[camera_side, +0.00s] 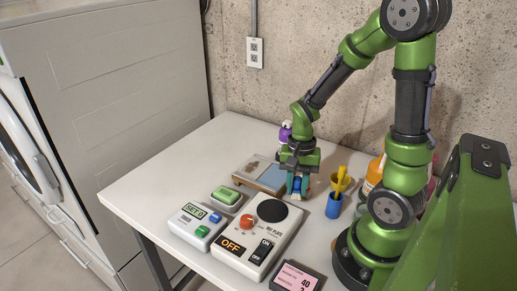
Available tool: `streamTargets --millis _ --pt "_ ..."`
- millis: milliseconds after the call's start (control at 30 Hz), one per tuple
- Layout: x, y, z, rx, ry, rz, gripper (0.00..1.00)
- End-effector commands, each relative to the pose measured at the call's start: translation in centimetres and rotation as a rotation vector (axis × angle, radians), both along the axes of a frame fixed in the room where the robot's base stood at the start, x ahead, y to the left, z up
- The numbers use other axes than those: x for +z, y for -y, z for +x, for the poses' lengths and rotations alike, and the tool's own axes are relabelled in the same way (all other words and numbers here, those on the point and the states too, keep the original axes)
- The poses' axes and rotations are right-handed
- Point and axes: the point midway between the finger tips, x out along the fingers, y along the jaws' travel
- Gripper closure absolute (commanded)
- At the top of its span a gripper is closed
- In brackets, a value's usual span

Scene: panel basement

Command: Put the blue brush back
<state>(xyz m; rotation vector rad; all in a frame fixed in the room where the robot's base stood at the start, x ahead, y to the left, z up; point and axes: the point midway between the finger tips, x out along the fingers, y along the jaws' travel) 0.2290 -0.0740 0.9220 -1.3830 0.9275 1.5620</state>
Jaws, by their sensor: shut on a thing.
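My gripper (297,184) points down just above the table, left of the cups. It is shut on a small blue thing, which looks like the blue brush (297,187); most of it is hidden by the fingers. I cannot tell whether it touches the table. A blue cup (333,211) stands to the right of my gripper with a yellow brush (341,177) upright in it. A yellow cup (348,184) stands just behind the blue cup, partly hidden.
A wood-edged tray (270,186) lies left of my gripper. Bottles (374,172) stand at right. The table's left part is clear.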

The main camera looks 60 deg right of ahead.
Motion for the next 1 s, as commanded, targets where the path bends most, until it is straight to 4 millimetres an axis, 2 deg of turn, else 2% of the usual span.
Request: streamTargets --millis 333,767,800,933,1000 --pt "-4.2 0.0 0.0 0.001 -0.002 0.001 1.00" --pt "-4.8 0.0 0.0 0.002 0.000 0.000 1.00" --pt "-4.8 0.0 0.0 0.002 0.001 0.000 0.68" --pt "-4.7 0.0 0.0 0.002 0.002 0.000 0.48" --pt "-4.7 0.0 0.0 0.002 0.002 0.000 0.47"
